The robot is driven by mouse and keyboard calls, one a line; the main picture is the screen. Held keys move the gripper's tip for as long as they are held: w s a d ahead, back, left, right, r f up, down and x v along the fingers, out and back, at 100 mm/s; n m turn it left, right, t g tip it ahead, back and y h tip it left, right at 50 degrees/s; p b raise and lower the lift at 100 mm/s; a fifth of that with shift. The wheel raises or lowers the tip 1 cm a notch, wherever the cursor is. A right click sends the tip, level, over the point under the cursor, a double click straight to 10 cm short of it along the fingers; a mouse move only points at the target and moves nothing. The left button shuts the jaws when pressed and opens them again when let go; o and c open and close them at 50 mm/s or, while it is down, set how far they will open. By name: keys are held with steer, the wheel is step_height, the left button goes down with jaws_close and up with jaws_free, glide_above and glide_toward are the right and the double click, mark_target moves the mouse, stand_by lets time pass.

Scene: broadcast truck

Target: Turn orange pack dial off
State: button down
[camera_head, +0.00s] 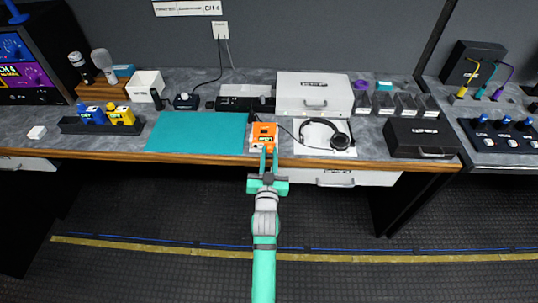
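The orange pack (264,131) lies on the worktop near its front edge, just right of the teal mat. It has a pale label with dark lettering on top; its dial is too small or too hidden to make out. My gripper (269,152) reaches in from below, with its two teal fingers pointing at the front end of the pack. The fingers overlap the pack's near end in the picture, with a narrow gap between them. I cannot tell whether they touch the pack or the dial.
The teal mat (197,132) is bare. Headphones (337,137) lie on a white sheet to the right. A black case (421,137) stands farther right. Blue and yellow packs sit in a black holder (72,125) at left. A white case (314,93) stands behind.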

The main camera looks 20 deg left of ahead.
steer(key=shift+n, duration=1.5)
steer(key=c, duration=1.6)
jaws_free()
steer(key=shift+o, duration=0.2)
steer(key=v, duration=1)
steer(key=shift+s, duration=0.4)
